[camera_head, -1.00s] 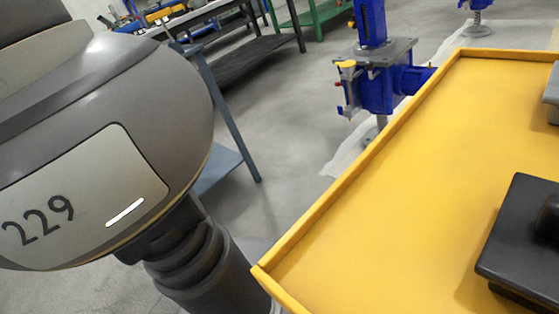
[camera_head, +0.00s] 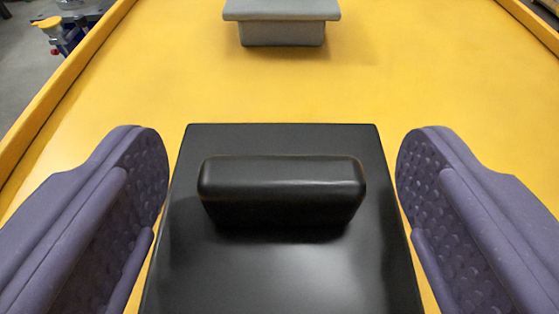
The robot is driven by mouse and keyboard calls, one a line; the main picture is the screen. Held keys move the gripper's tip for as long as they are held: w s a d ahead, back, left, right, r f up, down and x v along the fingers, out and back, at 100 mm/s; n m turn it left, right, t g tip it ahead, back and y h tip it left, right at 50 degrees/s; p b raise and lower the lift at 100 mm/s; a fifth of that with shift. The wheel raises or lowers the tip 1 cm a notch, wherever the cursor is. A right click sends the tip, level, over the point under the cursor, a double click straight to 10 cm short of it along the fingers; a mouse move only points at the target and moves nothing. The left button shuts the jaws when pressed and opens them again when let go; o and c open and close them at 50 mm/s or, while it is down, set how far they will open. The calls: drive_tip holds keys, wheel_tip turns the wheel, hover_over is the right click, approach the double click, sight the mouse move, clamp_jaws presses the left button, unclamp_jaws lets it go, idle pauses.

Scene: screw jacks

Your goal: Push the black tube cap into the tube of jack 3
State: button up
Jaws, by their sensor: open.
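The black tube cap (camera_head: 280,270) lies on the yellow tray (camera_head: 130,85), a square black plate with a raised bar-shaped grip on top. My gripper (camera_head: 282,185) is open, with one purple finger on each side of the cap. The fingers appear apart from the cap, with narrow gaps. The near part of the cap runs out of the bottom of the picture. The tube of jack 3 cannot be made out in this view.
A grey cap-like block (camera_head: 282,25) stands on the tray farther back. Raised rims (camera_head: 50,95) edge the tray at left and right. A blue jack part with a yellow knob (camera_head: 47,22) shows beyond the tray at upper left. The tray between the two blocks is clear.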

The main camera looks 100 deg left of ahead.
drive_tip(key=c, duration=1.2)
drive_tip(key=shift+r, duration=0.2)
